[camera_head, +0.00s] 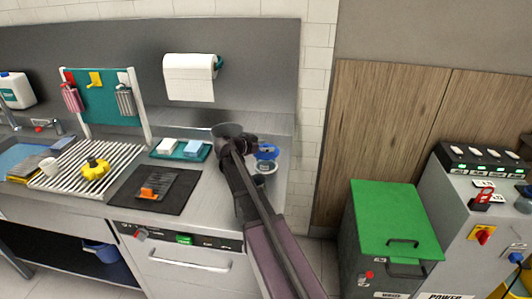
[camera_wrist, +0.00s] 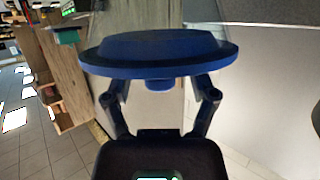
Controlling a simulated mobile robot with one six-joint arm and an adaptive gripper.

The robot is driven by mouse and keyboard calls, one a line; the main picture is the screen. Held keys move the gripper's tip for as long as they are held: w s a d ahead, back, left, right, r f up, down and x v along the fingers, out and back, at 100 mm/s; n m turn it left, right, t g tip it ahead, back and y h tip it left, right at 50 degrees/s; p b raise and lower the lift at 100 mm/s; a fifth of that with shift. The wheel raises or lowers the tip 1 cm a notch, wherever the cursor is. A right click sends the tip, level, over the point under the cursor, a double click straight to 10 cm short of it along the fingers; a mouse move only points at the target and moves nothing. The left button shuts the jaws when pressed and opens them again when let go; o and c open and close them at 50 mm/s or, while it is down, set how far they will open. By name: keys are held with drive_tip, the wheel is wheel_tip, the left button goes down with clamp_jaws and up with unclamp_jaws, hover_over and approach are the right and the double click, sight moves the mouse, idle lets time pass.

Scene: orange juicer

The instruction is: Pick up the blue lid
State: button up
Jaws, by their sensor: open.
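The blue lid (camera_head: 267,152) is at the right end of the counter in the head view, beside the end of my arm. In the wrist view the lid (camera_wrist: 158,52) is large and close, seen nearly edge-on, with a short knob on the side facing me. My gripper (camera_wrist: 160,90) is open, with one finger to each side of the knob. The fingertips are partly hidden at the lid's lower edge, and I cannot tell whether they touch it. In the head view my gripper (camera_head: 254,147) is dark and small at the lid's left.
A pale round container (camera_head: 265,168) stands just below the lid in the picture. A green-topped bin (camera_head: 390,215) stands right.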

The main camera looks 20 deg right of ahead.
sight(266, 145)
drive_tip(key=c, duration=1)
drive_tip(key=shift+o, duration=0.2)
drive_tip(key=shift+r, duration=0.15)
wheel_tip(266, 145, up, 2)
drive_tip(key=shift+r+p, duration=0.1)
drive_tip(key=shift+p, duration=1.1)
drive_tip(key=shift+r+p, duration=0.8)
drive_tip(key=shift+p, duration=0.05)
drive_tip(key=s+a, duration=1.1)
drive_tip(key=shift+s+a+r+p, duration=0.15)
drive_tip(key=shift+s+r+p, duration=0.05)
drive_tip(key=shift+r+p, duration=0.25)
